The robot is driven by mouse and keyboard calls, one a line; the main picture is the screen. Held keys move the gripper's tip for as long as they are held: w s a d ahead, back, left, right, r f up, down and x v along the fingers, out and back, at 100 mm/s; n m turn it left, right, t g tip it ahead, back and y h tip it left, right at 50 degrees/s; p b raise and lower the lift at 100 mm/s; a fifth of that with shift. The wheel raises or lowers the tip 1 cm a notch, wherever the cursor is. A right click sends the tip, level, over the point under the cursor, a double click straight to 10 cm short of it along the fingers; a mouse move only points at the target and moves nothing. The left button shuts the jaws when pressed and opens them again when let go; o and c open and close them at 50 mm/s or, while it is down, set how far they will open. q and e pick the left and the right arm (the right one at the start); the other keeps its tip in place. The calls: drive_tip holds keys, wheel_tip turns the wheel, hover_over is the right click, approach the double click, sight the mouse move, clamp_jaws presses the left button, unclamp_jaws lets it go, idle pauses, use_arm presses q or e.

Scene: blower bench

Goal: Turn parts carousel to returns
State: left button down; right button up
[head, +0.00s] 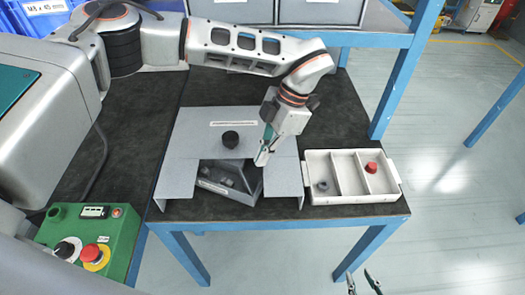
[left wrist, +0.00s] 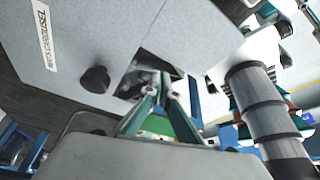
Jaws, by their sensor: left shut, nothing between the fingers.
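The parts carousel has a grey cover (head: 185,139) with a black knob (head: 230,139) and a label strip on top. Its front opening shows a grey compartment tray (head: 213,176) with dark small parts in it. Which compartment is the returns one I cannot tell. My left gripper (head: 262,160) is shut and empty, its tips at the right side of the opening, by a tray wall; contact is unclear. In the left wrist view the fingers (left wrist: 164,88) point into the opening, beside the knob (left wrist: 96,79). My right gripper (head: 361,274) is at the bottom edge, fingers apart, away from the carousel.
A white three-part bin (head: 344,175) stands right of the carousel, with a grey ring (head: 322,186) and a red part (head: 371,168). A green control box (head: 88,238) with a red button is at lower left. Blue posts (head: 397,85) rise at the right; grey bins stand behind.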

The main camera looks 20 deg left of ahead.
use_arm(q)
hover_over(254, 186)
wheel_tip(254, 186, down, 6)
drive_tip(key=shift+f, duration=0.1)
use_arm(e)
drive_tip(key=shift+s+f, duration=0.1)
drive_tip(key=shift+f, duration=0.15)
drive_tip(key=shift+r, duration=0.35)
